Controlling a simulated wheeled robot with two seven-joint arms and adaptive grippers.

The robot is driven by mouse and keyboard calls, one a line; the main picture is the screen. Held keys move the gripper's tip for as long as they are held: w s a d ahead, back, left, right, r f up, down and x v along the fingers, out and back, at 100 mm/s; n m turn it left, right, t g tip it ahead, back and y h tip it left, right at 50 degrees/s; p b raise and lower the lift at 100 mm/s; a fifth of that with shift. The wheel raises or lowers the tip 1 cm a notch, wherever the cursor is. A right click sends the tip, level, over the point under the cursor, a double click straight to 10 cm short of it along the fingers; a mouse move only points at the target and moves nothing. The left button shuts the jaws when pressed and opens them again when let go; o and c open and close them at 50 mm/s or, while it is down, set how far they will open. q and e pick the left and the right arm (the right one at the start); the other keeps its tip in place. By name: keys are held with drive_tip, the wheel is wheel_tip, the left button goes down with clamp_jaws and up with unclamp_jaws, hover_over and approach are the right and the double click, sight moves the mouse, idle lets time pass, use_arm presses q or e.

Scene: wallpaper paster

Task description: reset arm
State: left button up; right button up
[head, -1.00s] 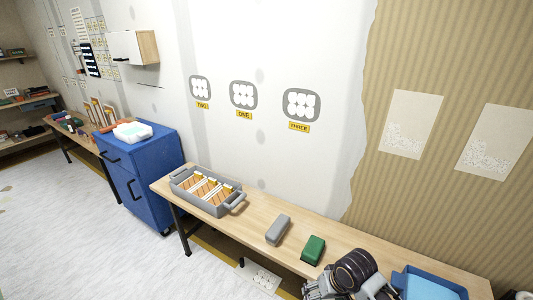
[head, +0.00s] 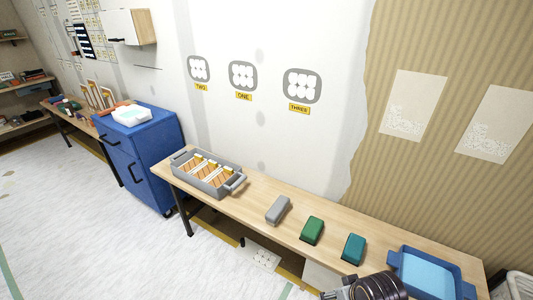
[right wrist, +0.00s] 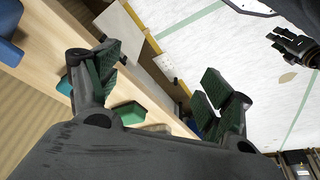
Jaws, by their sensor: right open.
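My right gripper shows at the bottom edge of the head view (head: 345,291), by the front of the table, with its tips partly cut off. In the right wrist view its two green-padded fingers (right wrist: 158,82) are spread apart with nothing between them. Beyond them lie a green block (right wrist: 130,113) and part of a teal block (right wrist: 65,84) on the table. A dark gripper, seemingly my left one (right wrist: 292,44), shows small at the upper right of the right wrist view. Its jaws are too small to read. It is out of the head view.
The wooden table (head: 325,226) carries a grey tray of brushes (head: 188,183), a grey block (head: 277,210), the green block (head: 312,230), the teal block (head: 353,249) and a blue tray (head: 467,290). A blue cabinet (head: 150,165) stands left. Open floor lies in front.

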drive_tip(key=s+d+f+g, duration=0.1)
drive_tip(key=s+f, duration=0.3)
drive_tip(key=f, duration=1.5)
drive_tip(key=s+d+f, duration=0.1)
drive_tip(key=s+f, duration=0.2)
drive_tip(key=f, duration=1.7)
use_arm(q)
drive_tip(key=s+a+r+p, duration=0.1)
drive_tip(key=s+r+p, duration=0.5)
drive_tip(key=s+p, duration=0.3)
drive_tip(key=s+a+r+g+p, duration=0.1)
drive_tip(key=s+r+p, duration=0.5)
drive_tip(key=p, duration=1.1)
drive_tip(key=shift+s+a+r, duration=0.15)
drive_tip(key=shift+s+a, duration=0.45)
drive_tip(key=shift+s, duration=1.65)
use_arm(e)
drive_tip(key=s+d+r, duration=0.1)
drive_tip(key=s+r, duration=0.5)
drive_tip(key=s, duration=0.3)
drive_tip(key=s+d+r+g, duration=0.1)
drive_tip(key=s+d+r, duration=0.1)
drive_tip(key=s+r, duration=0.4)
drive_tip(key=shift+s+d+r+g+h, duration=0.25)
drive_tip(key=shift+s+r+g+h, duration=0.05)
drive_tip(key=shift+s, duration=1.9)
